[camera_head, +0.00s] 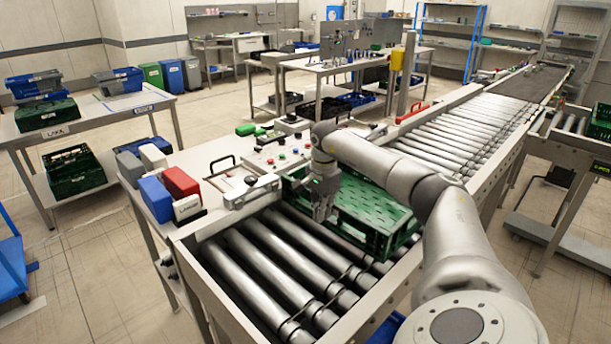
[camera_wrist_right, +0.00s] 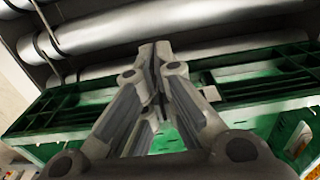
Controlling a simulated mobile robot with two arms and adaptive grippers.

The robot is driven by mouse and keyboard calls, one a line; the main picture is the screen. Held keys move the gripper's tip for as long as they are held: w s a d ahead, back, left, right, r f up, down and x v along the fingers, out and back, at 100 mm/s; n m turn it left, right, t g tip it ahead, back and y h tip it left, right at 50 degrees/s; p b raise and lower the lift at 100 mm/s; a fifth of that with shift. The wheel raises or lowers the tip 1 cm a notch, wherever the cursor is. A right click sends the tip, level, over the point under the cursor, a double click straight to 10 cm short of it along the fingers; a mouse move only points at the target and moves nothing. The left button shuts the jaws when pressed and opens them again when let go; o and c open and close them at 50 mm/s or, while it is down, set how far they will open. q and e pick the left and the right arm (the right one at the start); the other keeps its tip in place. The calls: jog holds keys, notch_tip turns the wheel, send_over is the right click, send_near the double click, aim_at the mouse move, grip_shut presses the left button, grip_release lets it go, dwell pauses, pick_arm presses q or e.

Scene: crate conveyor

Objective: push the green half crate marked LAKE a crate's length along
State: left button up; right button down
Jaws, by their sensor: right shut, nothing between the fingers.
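The green half crate (camera_head: 372,218) lies on the roller conveyor, with its lattice side showing in the head view. It also shows in the right wrist view (camera_wrist_right: 262,92), spanning the picture behind my fingers. No LAKE marking is readable on it. My right gripper (camera_head: 321,212) points down at the crate's near left end, its fingers shut and empty. In the right wrist view its fingertips (camera_wrist_right: 156,50) meet and reach past the crate's edge towards the rollers. Whether they touch the crate I cannot tell. Part of the crate is hidden behind my right arm. My left gripper is not in view.
Bare rollers (camera_head: 275,262) lie on the near side of the crate, and more rollers (camera_head: 465,130) run away beyond it. A side bench holds a silver case (camera_head: 250,190), red and blue boxes and a button panel. A side conveyor (camera_head: 572,150) stands at right.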

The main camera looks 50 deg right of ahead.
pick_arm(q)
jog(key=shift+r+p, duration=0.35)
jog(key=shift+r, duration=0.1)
pick_arm(e)
jog(key=shift+s+d, duration=0.15)
jog(key=shift+d, duration=1.15)
jog(key=shift+s+d, duration=0.2)
jog(key=shift+d, duration=1.05)
jog(key=shift+s+d, duration=0.15)
jog(key=shift+d, duration=1.15)
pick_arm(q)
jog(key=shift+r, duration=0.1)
pick_arm(e)
jog(key=shift+w+a, duration=0.1)
